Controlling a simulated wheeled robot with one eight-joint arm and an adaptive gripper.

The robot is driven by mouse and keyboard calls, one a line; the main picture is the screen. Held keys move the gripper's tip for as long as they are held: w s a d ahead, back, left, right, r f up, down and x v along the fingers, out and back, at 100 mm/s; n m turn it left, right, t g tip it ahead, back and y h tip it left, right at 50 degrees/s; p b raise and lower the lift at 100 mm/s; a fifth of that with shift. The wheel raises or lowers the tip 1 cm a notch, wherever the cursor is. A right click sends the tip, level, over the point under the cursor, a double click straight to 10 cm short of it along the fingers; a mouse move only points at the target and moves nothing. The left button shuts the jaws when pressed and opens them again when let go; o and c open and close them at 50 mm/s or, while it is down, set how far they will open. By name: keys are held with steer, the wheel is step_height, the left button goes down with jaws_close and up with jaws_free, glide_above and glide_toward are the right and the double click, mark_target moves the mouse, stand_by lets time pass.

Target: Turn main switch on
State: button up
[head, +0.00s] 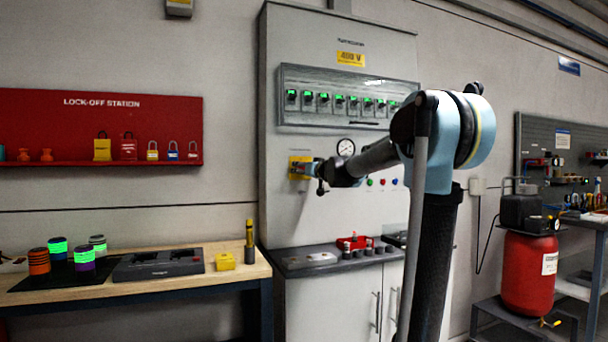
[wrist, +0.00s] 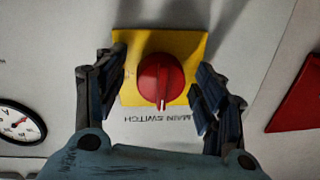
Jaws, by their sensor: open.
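The main switch is a red rotary knob (wrist: 161,80) on a yellow plate (wrist: 190,45) with a "MAIN SWITCH" label below it, upside down in the wrist view. The knob's white mark points toward the label. My gripper (wrist: 161,90) is open, with one finger on each side of the knob and visible gaps to it. In the head view my gripper (head: 303,169) is at the yellow plate (head: 293,161) on the grey cabinet's front. The knob is hidden there behind the gripper.
A round gauge (head: 345,147) is right of the switch, with coloured buttons (head: 382,182) lower down. A breaker row (head: 345,99) sits above. A ledge (head: 325,262) with a red holder (head: 354,243) juts out below. A wooden bench (head: 190,280) stands left.

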steer(key=c, duration=1.1)
steer(key=shift+m, duration=0.3)
steer(key=m, duration=0.3)
steer(key=shift+m, duration=0.3)
steer(key=shift+o, duration=0.2)
steer(key=m, duration=0.4)
steer(key=shift+a+m+t, duration=0.1)
steer(key=shift+m+t, duration=0.2)
steer(key=shift+m, duration=0.1)
steer(key=m, duration=0.4)
steer(key=shift+s+m+t, duration=0.1)
steer(key=shift+m+t, duration=0.2)
steer(key=shift+m, duration=0.1)
steer(key=m, duration=0.5)
steer(key=shift+r+h, duration=0.1)
steer(key=shift+h, duration=0.3)
